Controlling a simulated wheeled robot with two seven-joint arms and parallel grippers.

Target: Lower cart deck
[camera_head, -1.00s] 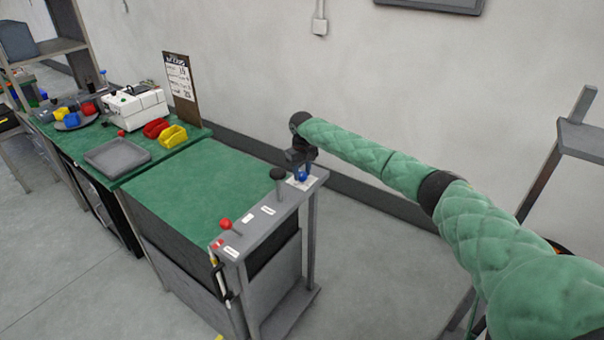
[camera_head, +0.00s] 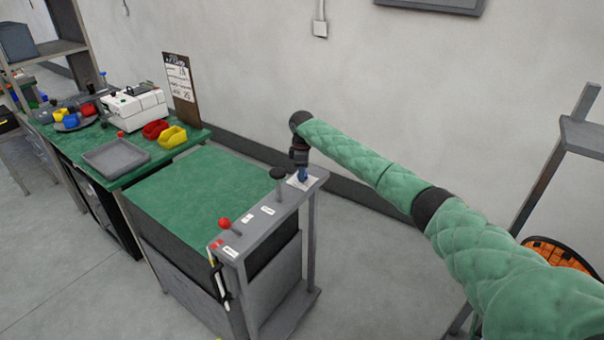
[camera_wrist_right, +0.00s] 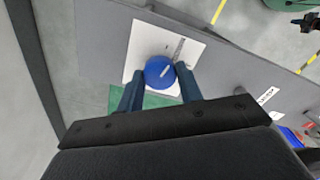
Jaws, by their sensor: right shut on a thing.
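The cart (camera_head: 262,243) stands in the middle of the head view with a green deck (camera_head: 190,200) on top and a grey control panel along its right side. A blue knob (camera_wrist_right: 159,72) sits on a white plate (camera_wrist_right: 133,57) on that panel, with a white mark on its top. My right gripper (camera_wrist_right: 160,78) is shut on the blue knob, one finger on each side, pointing down from above. In the head view my right gripper (camera_head: 303,174) is at the panel's far end and mostly hides the knob. My left gripper is not in view.
A red ball-topped lever (camera_head: 225,223) and a black knob on a post (camera_head: 278,174) stand on the same panel. A green workbench (camera_head: 190,143) with a grey tray (camera_head: 116,157) and bins adjoins the cart. Open floor lies right of the cart.

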